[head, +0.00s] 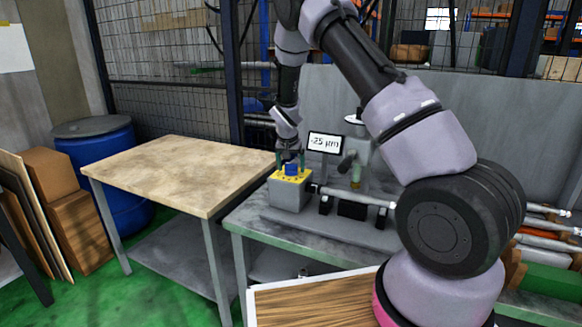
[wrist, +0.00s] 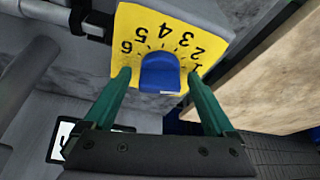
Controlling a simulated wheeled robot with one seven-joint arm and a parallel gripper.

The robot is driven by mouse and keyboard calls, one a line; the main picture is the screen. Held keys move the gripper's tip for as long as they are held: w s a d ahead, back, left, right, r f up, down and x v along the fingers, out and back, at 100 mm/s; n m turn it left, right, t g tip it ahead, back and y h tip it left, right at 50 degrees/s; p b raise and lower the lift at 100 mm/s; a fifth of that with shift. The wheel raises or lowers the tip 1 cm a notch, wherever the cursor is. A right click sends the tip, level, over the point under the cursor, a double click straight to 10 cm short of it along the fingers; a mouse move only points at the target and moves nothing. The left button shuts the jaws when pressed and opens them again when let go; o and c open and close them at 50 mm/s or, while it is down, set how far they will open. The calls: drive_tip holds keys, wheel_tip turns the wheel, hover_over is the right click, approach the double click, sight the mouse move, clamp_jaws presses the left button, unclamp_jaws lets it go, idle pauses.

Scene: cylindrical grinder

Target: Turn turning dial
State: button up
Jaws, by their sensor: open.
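The turning dial is a blue knob (wrist: 160,72) on a yellow plate (wrist: 128,32) with black numbers and tick marks. In the head view the blue knob (head: 291,169) shows on top of a grey box (head: 289,196) at the left end of the grinder. My gripper (wrist: 160,80) has two green fingers, open, one on each side of the knob with a gap to it in the picture. In the head view my gripper (head: 291,162) is above the yellow plate, pointing down. Whether a finger touches the plate is unclear.
A display (head: 325,142) reading "-25 µm" stands behind the dial. A horizontal shaft (head: 350,196) runs right from the box. A wooden-topped table (head: 180,170) stands left of the grinder bench (head: 330,248). A blue barrel (head: 100,160) is farther left.

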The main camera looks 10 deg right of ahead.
drive_tip(key=shift+c, duration=0.3)
drive_tip(key=c, duration=1.3)
drive_tip(key=shift+o, duration=0.2)
drive_tip(key=shift+d+n, duration=0.1)
drive_tip(key=shift+n, duration=0.3)
drive_tip(key=n+y, duration=0.2)
drive_tip(key=n, duration=0.2)
drive_tip(key=shift+d+n, duration=0.15)
drive_tip(key=shift+n, duration=0.15)
drive_tip(key=n+y, duration=0.1)
drive_tip(key=n, duration=0.2)
drive_tip(key=n+y, duration=0.1)
drive_tip(key=n, duration=0.2)
drive_tip(key=shift+g, duration=0.3)
drive_tip(key=shift+n, duration=0.3)
